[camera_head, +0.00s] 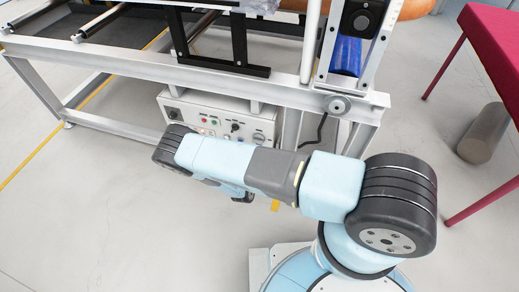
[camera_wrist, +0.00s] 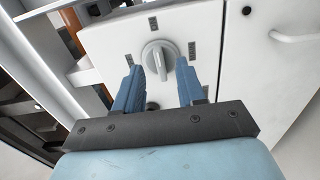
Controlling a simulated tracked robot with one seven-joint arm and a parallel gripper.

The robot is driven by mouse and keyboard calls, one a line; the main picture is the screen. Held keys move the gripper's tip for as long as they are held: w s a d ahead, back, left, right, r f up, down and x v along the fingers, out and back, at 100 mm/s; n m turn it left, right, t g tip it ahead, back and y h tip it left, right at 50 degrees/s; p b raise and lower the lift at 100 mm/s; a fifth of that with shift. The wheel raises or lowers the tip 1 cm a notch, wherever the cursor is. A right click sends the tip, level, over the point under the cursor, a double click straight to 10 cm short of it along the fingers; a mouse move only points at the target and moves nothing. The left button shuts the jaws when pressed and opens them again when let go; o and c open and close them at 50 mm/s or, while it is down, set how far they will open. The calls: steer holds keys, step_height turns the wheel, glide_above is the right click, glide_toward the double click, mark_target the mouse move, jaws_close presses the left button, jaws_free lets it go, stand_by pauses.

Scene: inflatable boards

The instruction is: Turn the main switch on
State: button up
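A grey rotary switch (camera_wrist: 158,58) sits on a white panel (camera_wrist: 110,45) in the wrist view, with several small dark labels around it. Its raised grip bar stands close to upright in the picture. My gripper (camera_wrist: 160,72) is open, with its two blue fingers pointing at the panel, one on each side of the switch's lower part. I cannot tell whether the fingers touch it. In the head view a white control box (camera_head: 180,107) with buttons and knobs stands under a machine frame. My arm covers its lower part, and my fingers are hidden there.
The grey machine frame (camera_head: 120,66) spans above the control box. In the wrist view a white door with a handle (camera_wrist: 295,37) is right of the panel. A red table (camera_head: 495,42) and a grey cylinder (camera_head: 483,134) stand at the right. The floor at left is clear.

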steer(key=v, duration=0.8)
steer(key=shift+s, duration=0.15)
steer(key=w+d+r+m+g+h, duration=0.1)
steer(key=w+r+m+g+h, duration=0.3)
steer(key=r, duration=0.7)
steer(key=w+d+r+m+g+h, duration=0.1)
steer(key=w+r+m+g+h, duration=0.25)
steer(key=r, duration=0.85)
steer(key=s+d+r+m+g+y, duration=0.15)
steer(key=d+r+g, duration=0.3)
steer(key=r, duration=0.55)
steer(key=d+r+m+g+y, duration=0.1)
steer(key=d+r+m+g, duration=0.3)
steer(key=r, duration=0.7)
steer(key=s+d+r+m+y, duration=0.1)
steer(key=s+d+r+y, duration=0.3)
steer(key=r, duration=0.5)
steer(key=s+d+r+y, duration=0.3)
steer(key=s+d+r, duration=0.35)
steer(key=r, duration=0.25)
steer(key=s+d+r+t+y, duration=0.1)
steer(key=s+r+t+y, duration=0.1)
steer(key=s+r, duration=0.3)
steer(key=s+d+r+t+y, duration=0.1)
steer(key=s+r, duration=0.4)
steer(key=s, duration=0.5)
steer(key=shift+s+d+r+t+y, duration=0.15)
steer(key=shift+s+r+t+y, duration=0.1)
steer(key=shift+t+y, duration=0.45)
